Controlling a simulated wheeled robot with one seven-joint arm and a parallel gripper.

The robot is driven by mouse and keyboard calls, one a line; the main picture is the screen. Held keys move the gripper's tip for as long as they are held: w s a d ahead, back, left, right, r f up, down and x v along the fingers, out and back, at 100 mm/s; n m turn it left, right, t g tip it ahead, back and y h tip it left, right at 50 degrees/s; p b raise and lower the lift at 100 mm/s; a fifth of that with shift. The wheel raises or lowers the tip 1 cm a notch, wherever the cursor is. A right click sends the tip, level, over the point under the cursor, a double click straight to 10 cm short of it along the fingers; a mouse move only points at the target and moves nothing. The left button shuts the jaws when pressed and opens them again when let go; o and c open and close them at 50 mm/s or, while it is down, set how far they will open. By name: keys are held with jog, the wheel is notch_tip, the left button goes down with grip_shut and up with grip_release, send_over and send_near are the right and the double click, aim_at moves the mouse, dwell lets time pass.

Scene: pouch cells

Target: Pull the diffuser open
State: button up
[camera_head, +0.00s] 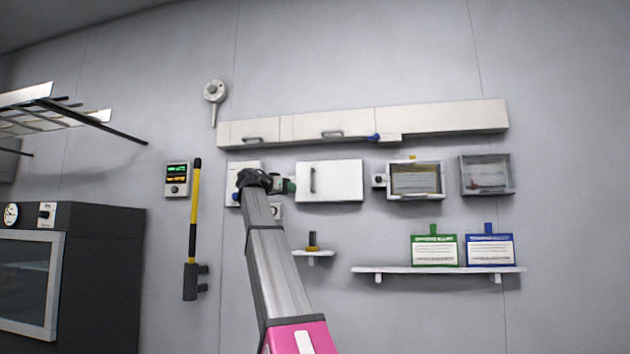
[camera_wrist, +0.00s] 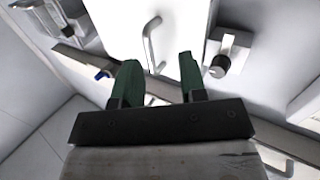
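No label reads diffuser. A white wall panel (camera_head: 340,180) with an upright bar handle (camera_head: 313,180) hangs mid-wall. Above it runs a long white wall unit (camera_head: 430,119) with bar handles and a blue knob. My gripper (camera_head: 290,186) is just left of the panel in the head view, and its green fingertips point toward it. In the wrist view my gripper (camera_wrist: 158,60) is open and empty. A bar handle (camera_wrist: 150,42) on a white face lies ahead, between the finger lines; I see no contact. My arm hides part of a white box left of the panel.
A glass-fronted box (camera_head: 415,180) and a grey box (camera_head: 486,174) hang to the right. A shelf (camera_head: 440,270) below holds a green sign and a blue sign. A small shelf (camera_head: 314,253) is near my arm. A yellow-black tool (camera_head: 194,225) hangs left, beside a dark oven (camera_head: 100,265).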

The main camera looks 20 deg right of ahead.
aim_at(312, 187)
notch_tip(312, 187, up, 5)
jog(key=s+m, duration=0.1)
jog(key=s, duration=0.1)
jog(key=shift+h, duration=0.4)
jog(key=x, duration=1.1)
jog(key=shift+d+r, duration=0.1)
jog(key=shift+d, duration=0.15)
grip_shut()
